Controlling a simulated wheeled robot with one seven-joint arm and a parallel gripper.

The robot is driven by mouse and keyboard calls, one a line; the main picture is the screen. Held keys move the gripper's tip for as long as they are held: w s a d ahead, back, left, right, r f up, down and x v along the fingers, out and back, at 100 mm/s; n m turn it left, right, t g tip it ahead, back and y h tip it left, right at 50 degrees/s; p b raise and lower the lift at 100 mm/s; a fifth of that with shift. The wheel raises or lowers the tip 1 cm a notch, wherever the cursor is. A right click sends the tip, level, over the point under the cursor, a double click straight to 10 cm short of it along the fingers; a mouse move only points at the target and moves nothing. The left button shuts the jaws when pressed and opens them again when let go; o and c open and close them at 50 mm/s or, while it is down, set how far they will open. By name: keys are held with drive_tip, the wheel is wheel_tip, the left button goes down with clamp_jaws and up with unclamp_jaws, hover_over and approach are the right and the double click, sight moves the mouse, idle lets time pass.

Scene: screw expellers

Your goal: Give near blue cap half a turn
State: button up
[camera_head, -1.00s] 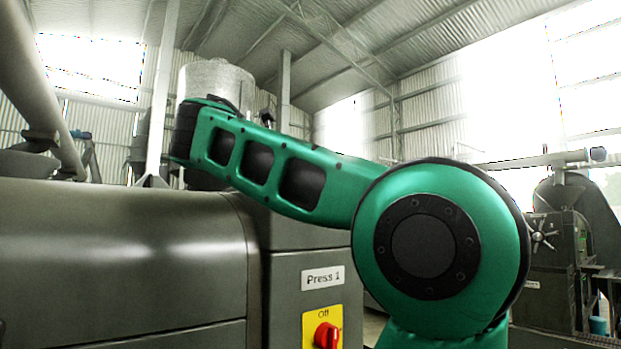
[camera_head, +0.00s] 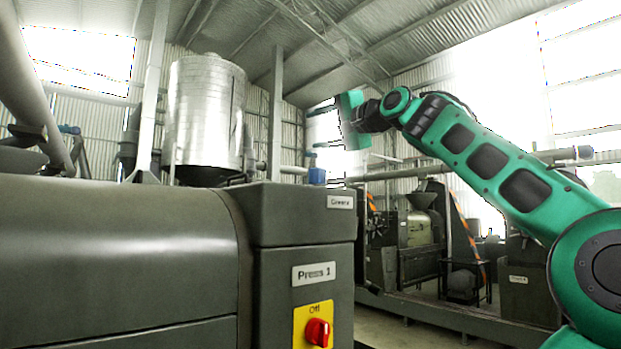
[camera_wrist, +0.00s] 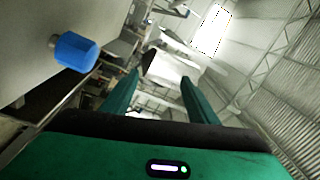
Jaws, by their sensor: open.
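A blue cap (camera_head: 317,176) sits at the end of a pipe just behind the top of the grey Press 1 cabinet (camera_head: 280,222) in the head view. A blue cap (camera_wrist: 77,52) on a short stub also shows at the upper left of the wrist view, beside a light grey surface. My gripper (camera_head: 320,128) is above the cap in the head view. In the wrist view my gripper (camera_wrist: 161,80) has its two green fingers apart with nothing between them. The cap lies outside the fingers, left of the left one.
A red and yellow Off switch (camera_head: 318,331) is on the cabinet front. A large metal tank (camera_head: 205,112) stands behind the press body (camera_head: 110,260). Other machines (camera_head: 420,240) stand on a low rail at the back right. Another small blue part (camera_head: 69,129) is at the far left.

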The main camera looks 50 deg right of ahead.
sight(325, 173)
drive_tip(key=s+d+f+n+y, duration=0.4)
drive_tip(key=s+f+n+y, duration=0.6)
drive_tip(key=n, duration=0.9)
drive_tip(key=shift+g+h, duration=0.4)
drive_tip(key=shift+h, duration=0.4)
drive_tip(key=x, duration=0.8)
drive_tip(key=f+x, duration=0.1)
drive_tip(key=x, duration=0.3)
drive_tip(key=shift+w, duration=0.1)
drive_tip(key=shift+c, duration=0.6)
drive_tip(key=c, duration=0.9)
